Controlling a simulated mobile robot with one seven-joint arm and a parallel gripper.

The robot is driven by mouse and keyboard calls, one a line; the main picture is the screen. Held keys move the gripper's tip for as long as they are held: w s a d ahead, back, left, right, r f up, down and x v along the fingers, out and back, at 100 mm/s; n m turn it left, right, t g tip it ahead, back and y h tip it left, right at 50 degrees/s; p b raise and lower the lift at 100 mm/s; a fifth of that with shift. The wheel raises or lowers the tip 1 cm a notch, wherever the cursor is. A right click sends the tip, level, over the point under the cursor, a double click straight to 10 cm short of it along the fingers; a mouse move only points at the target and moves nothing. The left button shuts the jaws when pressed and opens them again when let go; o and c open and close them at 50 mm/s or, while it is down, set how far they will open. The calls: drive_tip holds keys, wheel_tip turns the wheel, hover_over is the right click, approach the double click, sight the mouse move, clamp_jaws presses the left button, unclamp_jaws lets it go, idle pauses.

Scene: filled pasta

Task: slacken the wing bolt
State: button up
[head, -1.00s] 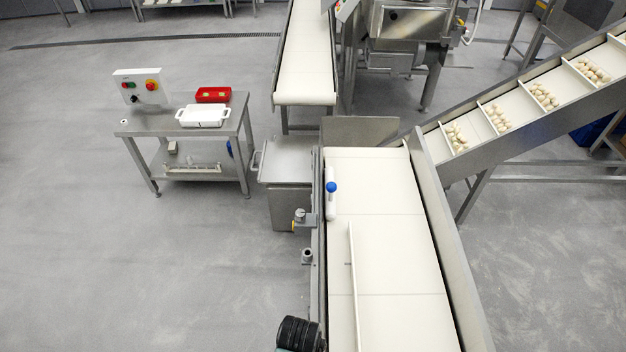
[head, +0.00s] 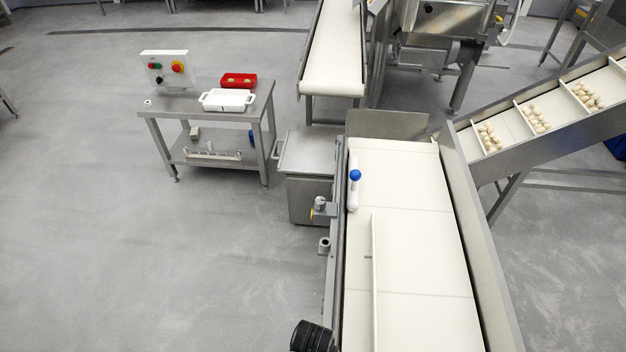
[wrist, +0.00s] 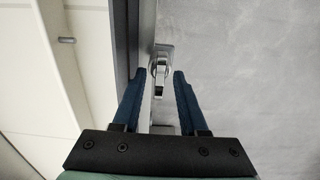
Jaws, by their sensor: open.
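In the wrist view, a shiny metal fitting with a rounded head and a narrow lug, which looks like the wing bolt (wrist: 160,69), sits on the outer side of the conveyor frame. My gripper (wrist: 164,74) is open, its two blue fingers spread apart with the fitting between their tips. I cannot tell whether either finger touches it. In the head view a small metal fitting (head: 324,245) on the left side of the conveyor frame may be the same one. My gripper's fingers are not seen in the head view.
The conveyor's white belt (head: 410,215) carries a thin upright guide rail (head: 374,290) and a white piece with a blue knob (head: 355,175). Another bracket (head: 321,204) lies farther along the frame. A steel bin (head: 308,200) stands beside it.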

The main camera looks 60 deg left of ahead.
idle(0.6)
drive_tip(key=shift+c, duration=0.3)
clamp_jaws()
